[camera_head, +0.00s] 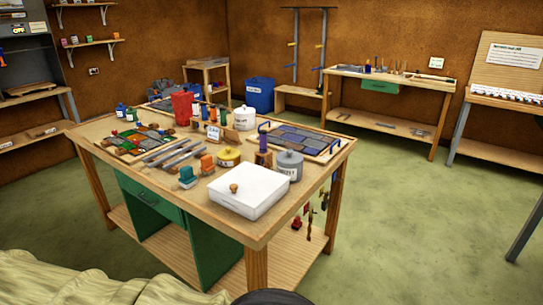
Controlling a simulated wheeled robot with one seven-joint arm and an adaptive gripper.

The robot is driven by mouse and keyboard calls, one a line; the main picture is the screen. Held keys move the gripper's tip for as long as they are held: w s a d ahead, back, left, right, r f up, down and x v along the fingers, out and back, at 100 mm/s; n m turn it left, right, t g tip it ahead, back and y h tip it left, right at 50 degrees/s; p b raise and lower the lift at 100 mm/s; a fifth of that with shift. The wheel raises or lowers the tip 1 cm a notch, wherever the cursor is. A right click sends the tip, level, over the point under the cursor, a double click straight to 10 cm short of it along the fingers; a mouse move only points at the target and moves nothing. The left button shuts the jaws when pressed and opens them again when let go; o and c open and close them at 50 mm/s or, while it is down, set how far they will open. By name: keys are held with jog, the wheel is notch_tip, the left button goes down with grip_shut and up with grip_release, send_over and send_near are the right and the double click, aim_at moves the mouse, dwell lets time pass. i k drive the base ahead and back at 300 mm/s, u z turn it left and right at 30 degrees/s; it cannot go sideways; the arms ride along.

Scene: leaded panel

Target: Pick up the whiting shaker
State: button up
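Two lidded, labelled containers on the wooden workbench (130,172) could be the whiting shaker, but their labels are too small to read. One is a grey round can (289,167) near the right front, just behind a white box (249,191). The other is a white round jar (244,119) at the back middle. Both stand upright. I cannot tell which one is the shaker. My gripper is not in view.
The bench also holds a yellow tin (229,157), a red container (182,108), several small bottles and two glass panels. Tools hang at its right side. A blue bin (260,95) stands behind. Green floor is clear to the right. Beige, rumpled material (90,283) fills the lower left.

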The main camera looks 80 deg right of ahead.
aim_at(218, 106)
jog(key=u, duration=1.65)
jog(key=k, duration=2.8)
jog(key=z, duration=3.05)
jog(key=i, duration=0.55)
jog(key=z, duration=0.15)
jog(key=k, duration=0.15)
jog(key=z, duration=0.15)
